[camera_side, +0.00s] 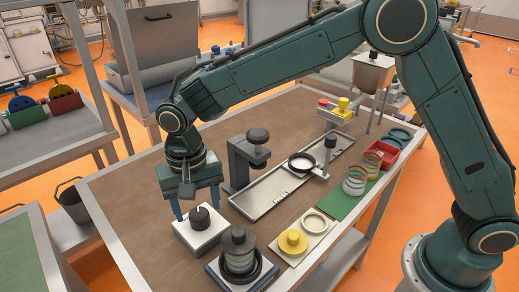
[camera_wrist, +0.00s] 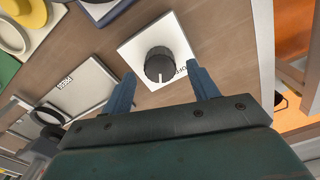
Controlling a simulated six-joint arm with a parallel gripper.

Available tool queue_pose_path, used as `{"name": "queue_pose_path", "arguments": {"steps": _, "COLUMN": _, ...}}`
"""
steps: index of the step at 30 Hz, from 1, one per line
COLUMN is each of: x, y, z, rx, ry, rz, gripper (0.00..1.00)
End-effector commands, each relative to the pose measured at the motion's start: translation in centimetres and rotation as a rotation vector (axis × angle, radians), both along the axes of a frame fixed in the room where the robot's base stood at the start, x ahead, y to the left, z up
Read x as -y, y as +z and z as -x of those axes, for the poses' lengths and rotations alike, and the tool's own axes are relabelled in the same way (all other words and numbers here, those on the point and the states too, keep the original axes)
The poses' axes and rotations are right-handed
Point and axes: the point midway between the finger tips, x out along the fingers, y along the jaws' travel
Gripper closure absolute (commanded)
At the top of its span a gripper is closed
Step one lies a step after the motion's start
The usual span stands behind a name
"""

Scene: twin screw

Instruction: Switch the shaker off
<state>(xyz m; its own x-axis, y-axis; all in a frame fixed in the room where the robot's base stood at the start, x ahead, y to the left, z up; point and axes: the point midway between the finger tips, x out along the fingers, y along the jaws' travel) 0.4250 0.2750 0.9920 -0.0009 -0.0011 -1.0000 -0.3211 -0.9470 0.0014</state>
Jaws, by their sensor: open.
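A white switch box (camera_side: 188,240) with a round black knob (camera_side: 200,218) stands on the brown table below my gripper (camera_side: 197,206). In the wrist view the knob (camera_wrist: 160,62) has a white pointer mark facing the gripper body, and partly hidden lettering lies to its right on the white plate (camera_wrist: 138,45). My gripper (camera_wrist: 161,74) is open, its two blue fingers on either side of the knob in the picture; I cannot tell whether they touch it. A stack of grey and dark rings on a dark blue base (camera_side: 238,258), likely the shaker, stands right of the box.
A grey press-like stand (camera_side: 240,165) stands behind the box, beside a long metal tray (camera_side: 268,204). A yellow-knobbed piece (camera_side: 292,242) sits right of the stack. A green mat (camera_side: 345,204) and red bin (camera_side: 382,154) are farther right. The table's left part is clear.

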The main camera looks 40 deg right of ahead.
Motion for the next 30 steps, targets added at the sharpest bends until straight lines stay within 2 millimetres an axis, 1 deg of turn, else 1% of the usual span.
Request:
{"name": "queue_pose_path", "arguments": {"steps": 3, "x": 0.0, "y": -1.1, "z": 0.0, "rx": 0.0, "ry": 0.0, "rz": 0.001, "gripper": 0.41}}
{"name": "queue_pose_path", "arguments": {"steps": 6, "x": 0.0, "y": -1.6, "z": 0.0, "rx": 0.0, "ry": 0.0, "rz": 0.0, "gripper": 0.41}}
{"name": "queue_pose_path", "arguments": {"steps": 16, "x": 0.0, "y": -1.8, "z": 0.0, "rx": 0.0, "ry": 0.0, "rz": 0.0, "gripper": 0.41}}
{"name": "queue_pose_path", "arguments": {"steps": 17, "x": 0.0, "y": -1.8, "z": 0.0, "rx": 0.0, "ry": 0.0, "rz": 0.0, "gripper": 0.43}}
{"name": "queue_pose_path", "arguments": {"steps": 21, "x": 0.0, "y": -1.8, "z": 0.0, "rx": 0.0, "ry": 0.0, "rz": 0.0, "gripper": 0.7}}
{"name": "queue_pose_path", "arguments": {"steps": 23, "x": 0.0, "y": -1.8, "z": 0.0, "rx": 0.0, "ry": 0.0, "rz": 0.0, "gripper": 0.82}}
{"name": "queue_pose_path", "arguments": {"steps": 24, "x": 0.0, "y": -1.8, "z": 0.0, "rx": 0.0, "ry": 0.0, "rz": 0.0, "gripper": 0.85}}
{"name": "queue_pose_path", "arguments": {"steps": 30, "x": 0.0, "y": -1.8, "z": 0.0, "rx": 0.0, "ry": 0.006, "rz": 0.0, "gripper": 0.85}}
